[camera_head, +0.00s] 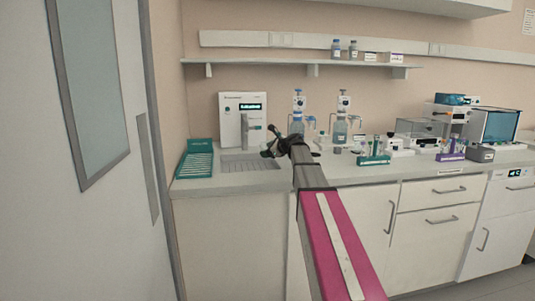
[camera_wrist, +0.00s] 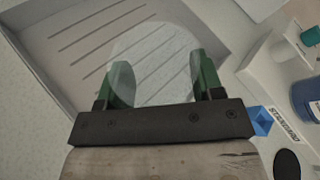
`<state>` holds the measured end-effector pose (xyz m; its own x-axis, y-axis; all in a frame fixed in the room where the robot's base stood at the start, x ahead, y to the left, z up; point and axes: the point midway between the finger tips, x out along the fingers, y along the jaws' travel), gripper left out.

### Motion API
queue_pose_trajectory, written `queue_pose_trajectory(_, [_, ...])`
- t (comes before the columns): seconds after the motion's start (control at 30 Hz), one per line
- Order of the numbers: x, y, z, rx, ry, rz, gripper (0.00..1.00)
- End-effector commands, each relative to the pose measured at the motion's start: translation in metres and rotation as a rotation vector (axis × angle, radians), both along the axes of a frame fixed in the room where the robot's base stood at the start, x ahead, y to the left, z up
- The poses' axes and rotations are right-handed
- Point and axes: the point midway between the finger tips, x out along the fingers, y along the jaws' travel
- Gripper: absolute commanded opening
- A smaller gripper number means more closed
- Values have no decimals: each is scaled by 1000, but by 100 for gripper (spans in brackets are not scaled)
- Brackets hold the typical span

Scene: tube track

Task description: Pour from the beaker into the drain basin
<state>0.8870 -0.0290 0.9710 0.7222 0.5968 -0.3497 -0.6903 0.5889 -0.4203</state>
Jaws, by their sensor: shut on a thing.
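My gripper (camera_wrist: 162,80) is shut on a clear, see-through beaker (camera_wrist: 155,52), with one green finger on each side of it. The beaker hangs over the slotted floor of the grey drain basin (camera_wrist: 82,40) in the wrist view. I cannot tell how far it is tilted, and no liquid stands out in it. In the head view my gripper (camera_head: 270,146) is small and dark just above the right part of the drain basin (camera_head: 238,164), which is set in the counter. The beaker is too small to make out there.
A white dispenser unit (camera_head: 231,125) stands behind the basin and a green rack (camera_head: 196,160) is to its left. A shelf (camera_head: 270,63) runs above the counter.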

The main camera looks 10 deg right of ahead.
Motion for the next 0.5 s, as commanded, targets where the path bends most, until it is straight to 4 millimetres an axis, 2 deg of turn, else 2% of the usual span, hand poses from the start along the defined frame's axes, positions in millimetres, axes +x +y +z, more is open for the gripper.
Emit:
queue_pose_trajectory(0.27, [2,-1,0,13,15,0,34])
queue_pose_trajectory(0.5, [20,-14,0,184,213,0,34])
